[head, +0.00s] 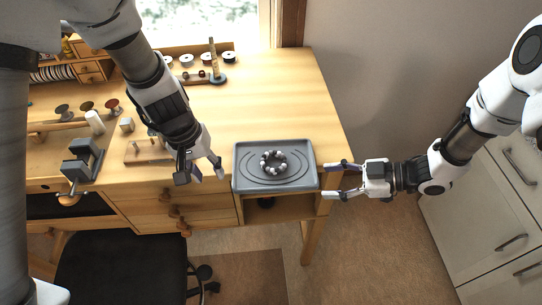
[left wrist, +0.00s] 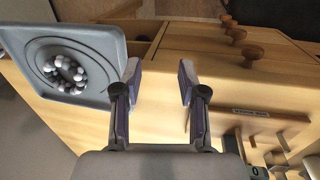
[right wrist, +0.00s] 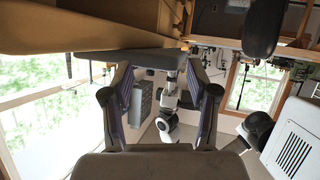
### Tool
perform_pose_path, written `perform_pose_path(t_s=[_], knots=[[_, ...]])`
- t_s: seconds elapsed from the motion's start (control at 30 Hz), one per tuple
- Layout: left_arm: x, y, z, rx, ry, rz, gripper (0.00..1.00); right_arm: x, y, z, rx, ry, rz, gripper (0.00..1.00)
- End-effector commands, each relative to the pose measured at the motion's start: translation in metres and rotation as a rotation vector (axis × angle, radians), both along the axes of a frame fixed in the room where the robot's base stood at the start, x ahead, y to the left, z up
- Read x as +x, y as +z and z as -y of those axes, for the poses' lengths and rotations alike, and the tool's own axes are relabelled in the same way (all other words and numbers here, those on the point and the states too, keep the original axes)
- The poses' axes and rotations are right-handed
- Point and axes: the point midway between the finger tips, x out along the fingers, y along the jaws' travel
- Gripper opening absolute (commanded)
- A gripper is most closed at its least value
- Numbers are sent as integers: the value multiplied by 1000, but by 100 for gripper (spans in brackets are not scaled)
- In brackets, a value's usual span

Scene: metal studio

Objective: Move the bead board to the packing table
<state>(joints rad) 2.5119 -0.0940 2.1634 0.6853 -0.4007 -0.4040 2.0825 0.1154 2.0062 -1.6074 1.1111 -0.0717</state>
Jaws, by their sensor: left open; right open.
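The bead board (head: 244,181) is a grey rectangular tray with curved grooves, lying on the front edge of the wooden workbench in the head view. A ring of grey and white beads (head: 262,163) lies in its middle. The board also shows at upper left in the left wrist view (left wrist: 108,40). My left gripper (head: 203,173) is open and empty, just left of the board. My right gripper (head: 330,180) is open, with its fingertips close to the board's right edge; I cannot tell if they touch. The right wrist view shows the board's edge (right wrist: 150,58) ahead of the fingers. No packing table is identifiable.
The workbench (head: 270,100) is clear behind the board. Tools, a small vise (head: 82,160) and knobs stand at left; spools (head: 207,57) stand at the back. A dark chair (head: 120,265) is below, and white drawers (head: 500,200) stand at right.

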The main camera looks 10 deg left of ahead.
Motion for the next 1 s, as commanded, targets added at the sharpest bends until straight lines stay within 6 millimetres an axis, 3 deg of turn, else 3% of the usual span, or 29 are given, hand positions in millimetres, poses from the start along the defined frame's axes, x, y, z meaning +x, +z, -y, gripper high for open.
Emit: perform_pose_path(t_s=[0.03,0.13,0.43,0.57,1.0], knots=[[7,23,9,-36,-3,19,41,-1,15,0,11,76,48,59],[13,48,23,-89,-10,32,41,-6,28,2,22,181,102,59],[13,51,26,-102,-11,31,41,-9,29,2,24,208,110,59],[13,44,27,-103,-11,28,41,-10,26,-5,23,209,108,59],[16,-19,45,-101,-11,29,41,-14,2,-65,22,208,107,59]])
